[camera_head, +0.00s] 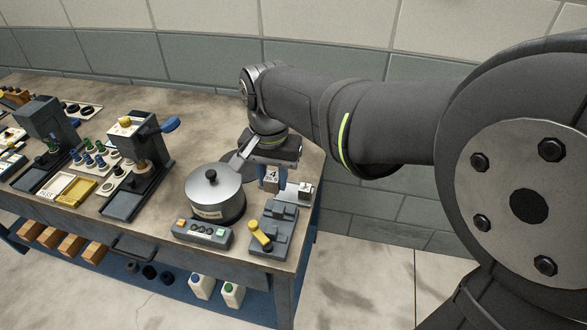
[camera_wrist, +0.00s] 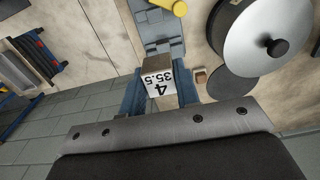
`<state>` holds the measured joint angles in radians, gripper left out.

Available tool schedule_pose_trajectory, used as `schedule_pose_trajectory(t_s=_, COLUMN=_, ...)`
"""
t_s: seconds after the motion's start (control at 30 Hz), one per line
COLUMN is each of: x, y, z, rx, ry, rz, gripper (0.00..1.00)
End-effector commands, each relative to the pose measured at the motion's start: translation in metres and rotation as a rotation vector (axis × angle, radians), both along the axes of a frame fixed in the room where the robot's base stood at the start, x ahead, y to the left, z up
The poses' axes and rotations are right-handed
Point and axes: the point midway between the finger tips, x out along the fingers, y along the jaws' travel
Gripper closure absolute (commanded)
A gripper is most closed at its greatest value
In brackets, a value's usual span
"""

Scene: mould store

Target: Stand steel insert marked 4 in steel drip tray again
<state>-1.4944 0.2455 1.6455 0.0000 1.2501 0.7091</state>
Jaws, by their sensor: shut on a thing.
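The steel insert (camera_head: 271,179) is a small pale block with a 4 on its face. In the wrist view the insert (camera_wrist: 158,81) shows 4 and 35.5. My gripper (camera_head: 272,181) has blue fingers shut on the insert from both sides, near the right end of the bench. The fingers also show in the wrist view (camera_wrist: 160,95). I cannot tell whether the insert's underside touches anything.
A lidded round pot (camera_head: 214,190) stands left of my gripper. A grey clamp fixture with a yellow handle (camera_head: 261,236) and a button box (camera_head: 203,234) stand in front. A small metal block (camera_head: 305,189) is at the right edge.

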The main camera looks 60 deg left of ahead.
Motion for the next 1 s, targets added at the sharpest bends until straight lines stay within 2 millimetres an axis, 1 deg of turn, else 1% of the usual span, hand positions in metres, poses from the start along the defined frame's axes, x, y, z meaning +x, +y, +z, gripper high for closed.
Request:
schedule_pose_trajectory(t_s=0.33, x=0.0, y=0.001, z=0.001, rx=0.0, ry=0.0, rz=-0.008, gripper=1.0)
schedule_pose_trajectory(t_s=0.47, x=0.004, y=0.006, z=-0.003, rx=0.0, ry=0.0, rz=-0.078, gripper=1.0)
schedule_pose_trajectory(t_s=0.57, x=0.009, y=0.014, z=-0.009, rx=-0.003, ry=0.0, rz=-0.196, gripper=1.0)
schedule_pose_trajectory(t_s=0.67, x=0.017, y=0.025, z=-0.017, rx=-0.003, ry=0.0, rz=-0.358, gripper=1.0)
schedule_pose_trajectory(t_s=1.0, x=0.047, y=0.063, z=-0.048, rx=-0.002, ry=0.0, rz=-0.948, gripper=1.0)
